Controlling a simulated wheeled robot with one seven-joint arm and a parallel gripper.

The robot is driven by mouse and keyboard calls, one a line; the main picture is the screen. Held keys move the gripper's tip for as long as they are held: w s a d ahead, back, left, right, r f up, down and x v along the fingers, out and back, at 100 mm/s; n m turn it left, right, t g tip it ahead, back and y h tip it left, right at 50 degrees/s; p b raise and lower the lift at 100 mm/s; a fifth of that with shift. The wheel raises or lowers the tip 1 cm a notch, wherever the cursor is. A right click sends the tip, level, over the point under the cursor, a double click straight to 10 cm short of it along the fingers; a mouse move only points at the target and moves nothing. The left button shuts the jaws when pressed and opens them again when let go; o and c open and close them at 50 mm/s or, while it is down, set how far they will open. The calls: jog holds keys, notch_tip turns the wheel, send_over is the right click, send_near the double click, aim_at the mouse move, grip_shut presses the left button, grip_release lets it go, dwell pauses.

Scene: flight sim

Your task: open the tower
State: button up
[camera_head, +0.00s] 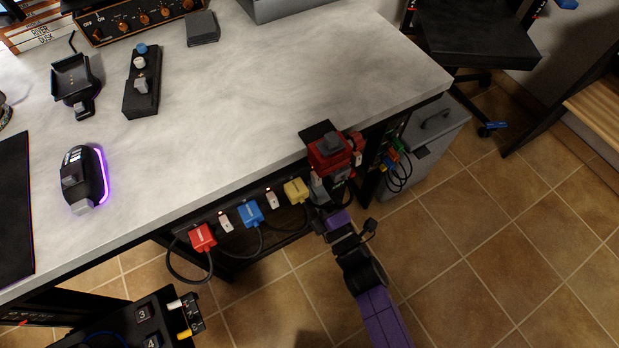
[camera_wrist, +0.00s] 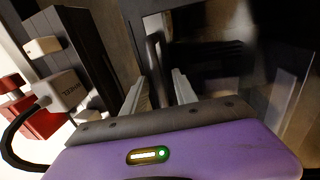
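My gripper (camera_head: 326,203) is at the desk's front edge, low beside a red and black device (camera_head: 328,154). In the wrist view my gripper's two pale fingers (camera_wrist: 160,92) stand apart with a gap between them. A dark upright bar, perhaps a handle (camera_wrist: 154,62), shows just ahead between the fingers; I cannot tell whether they touch it. Behind it is a dark, glossy panel (camera_wrist: 215,60), which may be the tower's front or side. It looks closed, but the view is dark. The tower cannot be made out clearly in the head view.
Red (camera_head: 202,237), blue (camera_head: 250,213) and yellow (camera_head: 296,190) plugs with cables line the desk's front edge. A grey plug (camera_wrist: 62,92) is close left of my fingers. A grey cabinet (camera_head: 432,137) and a chair (camera_head: 475,35) stand right. Tiled floor is free at lower right.

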grip_shut()
dwell(1.3)
